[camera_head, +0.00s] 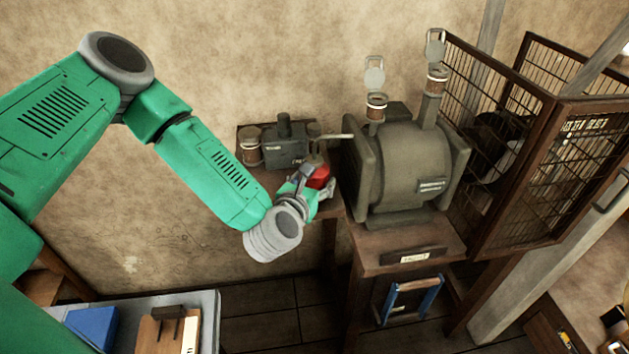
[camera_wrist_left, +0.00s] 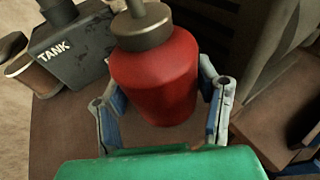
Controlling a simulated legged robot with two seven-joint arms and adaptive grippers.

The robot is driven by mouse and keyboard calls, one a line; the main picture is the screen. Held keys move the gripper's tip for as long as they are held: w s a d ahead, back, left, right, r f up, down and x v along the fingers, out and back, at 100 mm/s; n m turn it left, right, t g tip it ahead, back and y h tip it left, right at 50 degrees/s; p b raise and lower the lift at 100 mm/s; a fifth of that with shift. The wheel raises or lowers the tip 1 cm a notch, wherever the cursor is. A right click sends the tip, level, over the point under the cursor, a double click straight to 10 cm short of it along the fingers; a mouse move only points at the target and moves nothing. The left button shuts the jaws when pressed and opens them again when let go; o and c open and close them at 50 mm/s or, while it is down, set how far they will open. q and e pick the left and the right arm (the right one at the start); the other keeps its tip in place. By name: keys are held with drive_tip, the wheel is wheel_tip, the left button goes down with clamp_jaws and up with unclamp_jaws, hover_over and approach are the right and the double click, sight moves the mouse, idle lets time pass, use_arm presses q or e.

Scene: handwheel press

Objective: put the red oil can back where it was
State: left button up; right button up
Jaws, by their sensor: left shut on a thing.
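The red oil can (camera_head: 319,177) is at the small wooden shelf left of the big grey machine, partly hidden by my left gripper (camera_head: 310,188). In the left wrist view the oil can (camera_wrist_left: 155,85) stands upright, with a grey-brown cap and collar. My left gripper (camera_wrist_left: 163,105) is shut on the can, one finger at each side of its body. I cannot tell whether the can's base touches the shelf (camera_head: 332,207). The can's spout points right toward the machine in the head view. My right gripper is not in view.
A dark box marked TANK (camera_wrist_left: 68,45) and a brown-banded jar (camera_head: 249,146) stand left of the can. The big grey machine (camera_head: 405,170) is close on the right, with a mesh cage (camera_head: 530,170) beyond. A grey table (camera_head: 208,320) holds a blue item (camera_head: 91,328).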

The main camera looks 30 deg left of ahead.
use_arm(q)
drive_tip(key=shift+d+f, duration=0.1)
drive_tip(key=shift+f, duration=0.2)
drive_tip(key=o, duration=1.7)
drive_tip(key=shift+r, duration=0.1)
drive_tip(key=v, duration=1.2)
drive_tip(key=shift+d, duration=0.15)
